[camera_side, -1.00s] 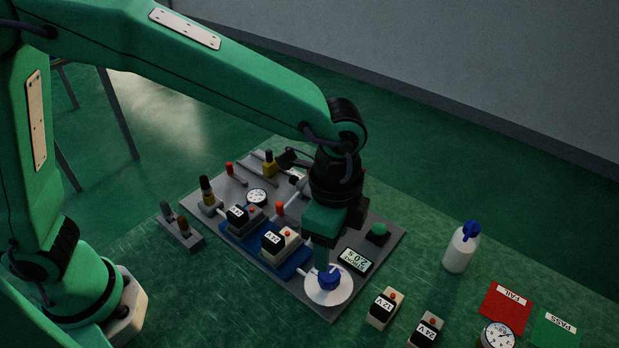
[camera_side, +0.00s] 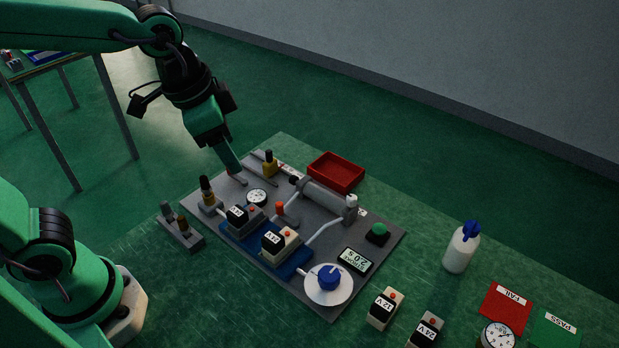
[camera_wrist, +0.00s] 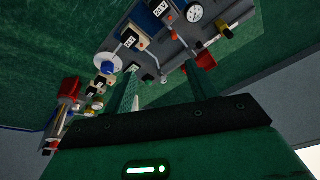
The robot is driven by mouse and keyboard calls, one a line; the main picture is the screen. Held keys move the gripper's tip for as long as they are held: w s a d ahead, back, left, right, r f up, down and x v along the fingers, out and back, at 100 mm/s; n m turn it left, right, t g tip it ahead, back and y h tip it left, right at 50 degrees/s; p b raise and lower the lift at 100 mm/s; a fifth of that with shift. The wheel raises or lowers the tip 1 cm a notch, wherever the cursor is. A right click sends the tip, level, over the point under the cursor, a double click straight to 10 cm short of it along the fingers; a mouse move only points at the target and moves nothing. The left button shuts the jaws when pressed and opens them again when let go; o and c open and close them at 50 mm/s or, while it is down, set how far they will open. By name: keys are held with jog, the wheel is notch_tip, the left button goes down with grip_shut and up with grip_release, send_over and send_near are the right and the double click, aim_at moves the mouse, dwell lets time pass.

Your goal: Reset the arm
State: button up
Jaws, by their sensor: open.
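My gripper (camera_side: 233,164) hangs tilted above the back left part of the grey press panel (camera_side: 265,262). Its fingers point down and to the right, apart from the panel. In the wrist view, the two fingers of my gripper (camera_wrist: 160,72) stand well apart with nothing between them. In the side view the fingers line up and their gap is hidden. The blue knob (camera_side: 329,278) on its white dial stands clear of my gripper at the panel's front.
The panel carries a cylinder (camera_side: 325,198), a green button (camera_side: 378,231), a gauge (camera_side: 257,196) and two labelled blocks on a blue strip. A red tray (camera_side: 336,171) sits behind. A white bottle (camera_side: 460,248), more blocks and FAIL and PASS cards stand right.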

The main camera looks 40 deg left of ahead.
jog(key=s+a+n+t+y, duration=0.1)
jog(key=s+a+n+t, duration=0.1)
jog(key=s+a+n, duration=0.4)
jog(key=shift+s+a+r, duration=0.3)
jog(key=shift+s+a, duration=0.05)
jog(key=shift+a, duration=1.15)
dwell(0.8)
